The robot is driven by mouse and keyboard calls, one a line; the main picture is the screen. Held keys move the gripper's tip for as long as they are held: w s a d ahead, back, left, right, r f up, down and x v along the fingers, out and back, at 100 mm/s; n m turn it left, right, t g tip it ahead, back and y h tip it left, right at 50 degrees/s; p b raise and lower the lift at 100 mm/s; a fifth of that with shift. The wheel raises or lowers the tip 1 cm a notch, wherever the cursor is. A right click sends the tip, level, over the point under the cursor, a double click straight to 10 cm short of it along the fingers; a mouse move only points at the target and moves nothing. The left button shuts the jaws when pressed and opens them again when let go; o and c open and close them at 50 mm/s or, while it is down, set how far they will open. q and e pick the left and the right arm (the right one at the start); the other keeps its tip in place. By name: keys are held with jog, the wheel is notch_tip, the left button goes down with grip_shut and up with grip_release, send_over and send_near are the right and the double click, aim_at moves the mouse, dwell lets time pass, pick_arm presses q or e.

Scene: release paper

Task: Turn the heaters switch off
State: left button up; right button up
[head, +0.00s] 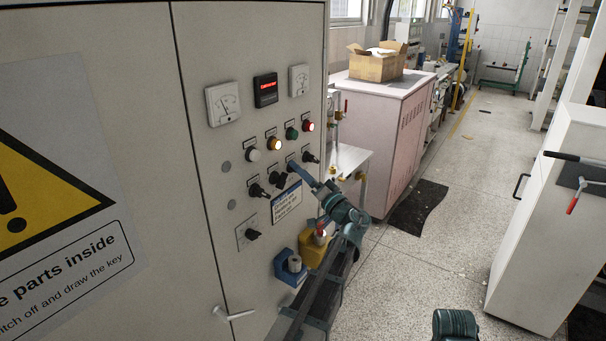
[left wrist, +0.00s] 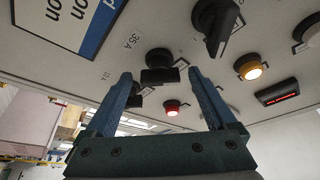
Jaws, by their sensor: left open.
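The grey control cabinet (head: 215,160) fills the left of the head view. Its lower row holds black rotary switches, including the leftmost switch (head: 257,190), the one beside it (head: 278,179) and the rightmost one (head: 310,157). I cannot read which is labelled heaters. My left gripper (head: 301,174) is open at the panel and partly hides this row. In the left wrist view, a black switch (left wrist: 158,66) lies between the spread fingertips (left wrist: 158,74); I cannot tell whether they touch it. Another black switch (left wrist: 215,24) sits outside the right finger. My right gripper is out of view.
Lamps, including a lit yellow one (head: 273,144) and a red one (head: 308,126), sit above the switches, below a red display (head: 265,90). Open floor (head: 440,260) lies right.

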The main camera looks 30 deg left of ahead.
pick_arm(q)
jog(key=b+v, duration=0.3)
jog(key=v, duration=1)
jog(key=shift+d+b, duration=0.35)
jog(key=shift+b, duration=0.05)
jog(key=shift+s+f, duration=0.1)
jog(key=s+d+f+m+g+h+p, duration=0.25)
jog(key=s+f+h, duration=0.25)
jog(key=f, duration=0.3)
jog(key=s+d+f+m+g+h+p, duration=0.1)
jog(key=s+d+f+g+h, duration=0.1)
jog(key=s+d+f+h, duration=0.35)
jog(key=s+d+f+m+g+h+p, duration=0.1)
jog(key=s+d+f+h, duration=0.3)
jog(key=d, duration=0.4)
jog(key=s+d+f+m+g+h, duration=0.2)
jog(key=s+d+f+m+h, duration=0.2)
jog(key=s+d, duration=0.3)
jog(key=shift+s+d+f+p, duration=0.3)
jog(key=shift+d+f+p, duration=0.1)
jog(key=shift+d+f, duration=0.15)
